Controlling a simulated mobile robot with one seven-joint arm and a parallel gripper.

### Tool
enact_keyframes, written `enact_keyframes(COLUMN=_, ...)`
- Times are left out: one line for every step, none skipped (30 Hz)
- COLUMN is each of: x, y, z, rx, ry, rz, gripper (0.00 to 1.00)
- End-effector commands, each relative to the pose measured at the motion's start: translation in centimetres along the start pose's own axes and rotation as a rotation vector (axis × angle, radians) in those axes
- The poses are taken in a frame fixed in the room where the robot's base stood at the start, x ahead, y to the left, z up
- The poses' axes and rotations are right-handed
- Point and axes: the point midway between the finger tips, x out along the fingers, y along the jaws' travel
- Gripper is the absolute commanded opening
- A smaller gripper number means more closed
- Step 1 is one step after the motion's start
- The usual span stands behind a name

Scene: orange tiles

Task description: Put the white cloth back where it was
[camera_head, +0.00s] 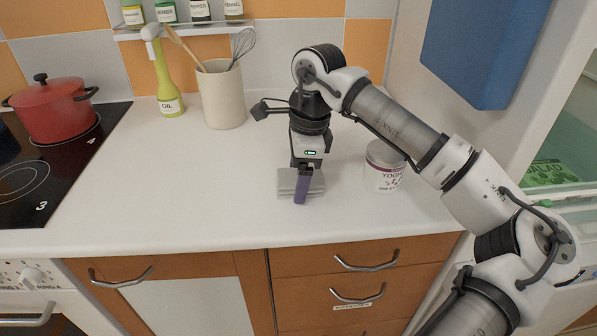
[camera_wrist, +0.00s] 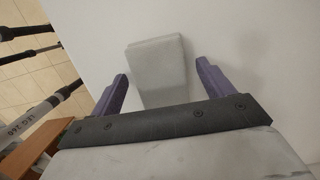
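The white cloth (camera_head: 286,183) looks like a pale grey folded block lying flat on the white counter, near its front edge. My gripper (camera_head: 302,193) points down over it, and one purple finger hides part of the cloth in the head view. In the wrist view the cloth (camera_wrist: 157,72) lies between and beyond the two purple fingers of my gripper (camera_wrist: 162,70). The fingers are spread wide, with a gap on each side of the cloth. I cannot tell the exact height of the fingertips above the counter.
A yoghurt tub (camera_head: 384,166) stands close on the right. A utensil crock (camera_head: 221,95) and an oil bottle (camera_head: 167,85) stand at the back. A red pot (camera_head: 54,111) sits on the black hob (camera_head: 62,188) at left. The counter left of the cloth is clear.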

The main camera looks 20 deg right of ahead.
Motion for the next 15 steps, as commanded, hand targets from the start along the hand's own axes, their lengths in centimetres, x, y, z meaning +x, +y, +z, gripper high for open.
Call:
enact_keyframes(x=0.0, y=0.0, z=0.0, rx=0.0, ry=0.0, rz=0.0, gripper=0.8)
enact_keyframes(x=0.0, y=0.0, z=0.0, rx=0.0, ry=0.0, rz=0.0, gripper=0.8)
enact_keyframes(x=0.0, y=0.0, z=0.0, rx=0.0, ry=0.0, rz=0.0, gripper=0.8)
enact_keyframes(x=0.0, y=0.0, z=0.0, rx=0.0, ry=0.0, rz=0.0, gripper=0.8)
enact_keyframes(x=0.0, y=0.0, z=0.0, rx=0.0, ry=0.0, rz=0.0, gripper=0.8)
enact_keyframes(x=-0.1, y=0.0, z=0.0, rx=0.0, ry=0.0, rz=0.0, gripper=0.8)
enact_keyframes(x=-0.2, y=0.0, z=0.0, rx=0.0, ry=0.0, rz=0.0, gripper=0.8)
enact_keyframes(x=-0.4, y=0.0, z=0.1, rx=0.0, ry=0.0, rz=0.0, gripper=0.8)
enact_keyframes(x=-0.6, y=0.0, z=0.1, rx=0.0, ry=0.0, rz=0.0, gripper=0.8)
enact_keyframes(x=-0.8, y=0.0, z=0.0, rx=0.001, ry=0.001, rz=-0.001, gripper=0.8)
enact_keyframes(x=-1.2, y=-0.1, z=0.0, rx=0.001, ry=0.001, rz=-0.002, gripper=0.8)
enact_keyframes(x=-1.8, y=0.0, z=0.0, rx=0.001, ry=0.001, rz=-0.001, gripper=0.8)
enact_keyframes(x=-2.4, y=-0.1, z=0.0, rx=0.002, ry=0.002, rz=-0.002, gripper=0.8)
enact_keyframes(x=-3.1, y=-0.1, z=0.0, rx=0.002, ry=0.002, rz=-0.003, gripper=0.8)
enact_keyframes(x=-3.9, y=-0.1, z=0.1, rx=0.001, ry=0.001, rz=-0.002, gripper=0.8)
